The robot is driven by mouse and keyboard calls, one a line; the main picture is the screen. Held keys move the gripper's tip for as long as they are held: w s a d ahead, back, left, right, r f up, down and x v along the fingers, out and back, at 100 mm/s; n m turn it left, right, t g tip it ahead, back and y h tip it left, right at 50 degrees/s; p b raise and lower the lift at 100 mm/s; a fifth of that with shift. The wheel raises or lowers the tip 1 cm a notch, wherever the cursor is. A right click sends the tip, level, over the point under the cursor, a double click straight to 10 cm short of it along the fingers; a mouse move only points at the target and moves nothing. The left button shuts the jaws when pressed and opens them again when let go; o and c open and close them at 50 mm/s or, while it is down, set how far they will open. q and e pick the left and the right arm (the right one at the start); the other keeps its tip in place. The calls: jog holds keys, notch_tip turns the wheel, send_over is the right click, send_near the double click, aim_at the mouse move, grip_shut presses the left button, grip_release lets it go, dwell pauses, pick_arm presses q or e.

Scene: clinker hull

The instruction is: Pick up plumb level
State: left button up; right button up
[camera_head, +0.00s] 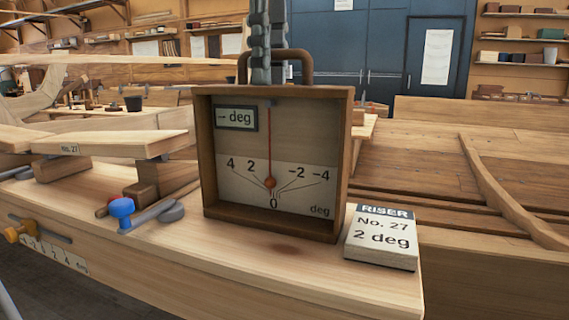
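The plumb level (272,150) is an open-fronted wooden box with a brown arched handle on top. It stands upright on, or very close above, the pale plank. A red needle hangs in it over a scale reading 4, 2, 0, -2, -4 deg, and its small display shows a dash and "deg". My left gripper (268,72) comes down from above at the handle. Its fingers are seen edge-on and overlap the handle, so I cannot see whether they are closed on it. My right gripper is not in view.
A block marked "RISER No. 27 2 deg" (382,238) sits right of the level. A blue-knobbed tool (122,210) and a No. 27 wooden piece (95,143) lie left. The pale plank (300,277) is clear in front. Hull planking (440,175) lies right.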

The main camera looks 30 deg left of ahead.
aim_at(271, 141)
pick_arm(q)
notch_tip(271, 141, down, 7)
jog(key=shift+s, duration=0.3)
jog(key=shift+c, duration=0.4)
grip_shut()
